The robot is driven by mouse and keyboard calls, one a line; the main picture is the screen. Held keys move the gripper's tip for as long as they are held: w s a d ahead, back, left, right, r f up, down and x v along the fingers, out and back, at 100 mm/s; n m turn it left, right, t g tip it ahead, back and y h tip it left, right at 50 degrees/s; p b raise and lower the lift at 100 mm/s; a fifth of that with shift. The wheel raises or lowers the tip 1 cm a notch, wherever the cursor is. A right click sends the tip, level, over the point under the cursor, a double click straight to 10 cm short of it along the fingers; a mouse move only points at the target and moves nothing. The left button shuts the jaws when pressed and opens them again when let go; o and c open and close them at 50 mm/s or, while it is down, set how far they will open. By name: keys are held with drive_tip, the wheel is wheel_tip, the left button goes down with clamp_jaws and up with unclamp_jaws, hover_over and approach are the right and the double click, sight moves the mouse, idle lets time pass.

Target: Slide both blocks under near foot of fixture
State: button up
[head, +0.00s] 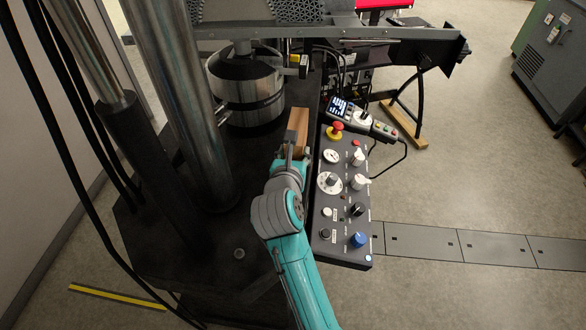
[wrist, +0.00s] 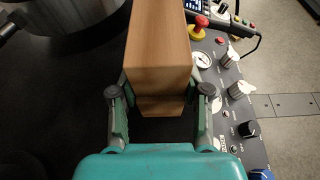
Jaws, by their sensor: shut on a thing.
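A long brown wooden block (head: 298,124) stands over the black machine table beside the control panel. In the wrist view the block (wrist: 160,48) points away from me between the fingers. My gripper (head: 288,160) is shut on its near end; the wrist view shows one finger on each side (wrist: 160,92). A lower wooden part shows under its near end; I cannot tell whether it is a second block. A grey beam (head: 330,34), seemingly part of the fixture, crosses above with lattice pieces (head: 296,13) on it. I cannot make out its near foot.
The control panel (head: 343,205), with knobs and a red stop button (head: 335,131), lies close to the right of my gripper. A round metal cylinder (head: 247,88) stands left of the block. A thick column (head: 180,100) rises farther left. Bare black table (head: 240,205) lies between.

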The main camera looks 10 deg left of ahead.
drive_tip(key=shift+w, duration=0.15)
drive_tip(key=shift+w+d+f, duration=0.1)
drive_tip(key=shift+w+d, duration=0.05)
drive_tip(key=shift+w, duration=3.75)
drive_tip(key=shift+w, duration=0.1)
